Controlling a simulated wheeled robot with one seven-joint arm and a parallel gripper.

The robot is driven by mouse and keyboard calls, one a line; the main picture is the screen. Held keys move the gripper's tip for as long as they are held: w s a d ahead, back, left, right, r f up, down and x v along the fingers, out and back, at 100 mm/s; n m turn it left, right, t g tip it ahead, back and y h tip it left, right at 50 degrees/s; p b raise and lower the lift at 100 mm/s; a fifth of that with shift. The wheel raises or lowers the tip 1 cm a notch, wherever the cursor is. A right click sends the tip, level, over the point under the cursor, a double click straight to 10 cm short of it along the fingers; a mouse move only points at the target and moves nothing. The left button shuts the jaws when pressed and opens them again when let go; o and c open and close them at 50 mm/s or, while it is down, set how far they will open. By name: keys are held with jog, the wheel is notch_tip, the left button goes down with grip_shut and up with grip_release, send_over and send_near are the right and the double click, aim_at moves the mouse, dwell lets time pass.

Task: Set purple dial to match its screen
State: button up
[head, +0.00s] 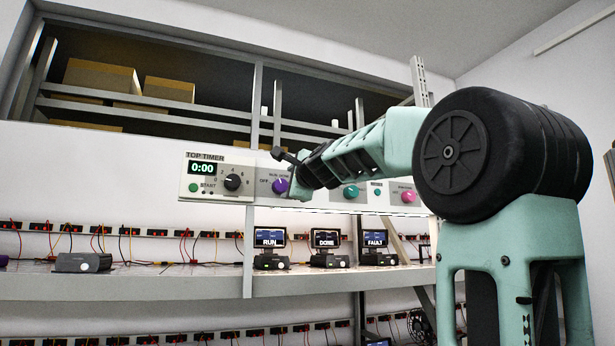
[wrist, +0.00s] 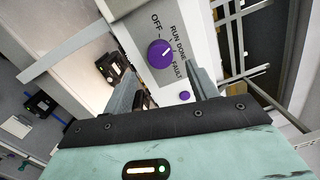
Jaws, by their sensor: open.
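In the head view the purple dial (head: 280,186) shows just left of my gripper (head: 288,172). My gripper (wrist: 163,78) is open, its fingers apart on either side of the dial's line, holding nothing. Small screens read RUN (head: 269,237), DONE (head: 326,238) and FAULT (head: 375,238); which one belongs to purple is unclear.
On the same panel are a TOP TIMER display (head: 202,168) reading 0:00, a black knob (head: 233,182), a teal dial (head: 351,191) and a pink dial (head: 408,196). A shelf (head: 180,283) with devices and cables runs below. Cardboard boxes (head: 101,76) are above.

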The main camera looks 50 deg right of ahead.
jog(key=b+v, duration=1.2)
jog(key=b, duration=0.1)
jog(key=shift+s, duration=0.15)
jog(key=shift+f, duration=0.15)
dwell(0.3)
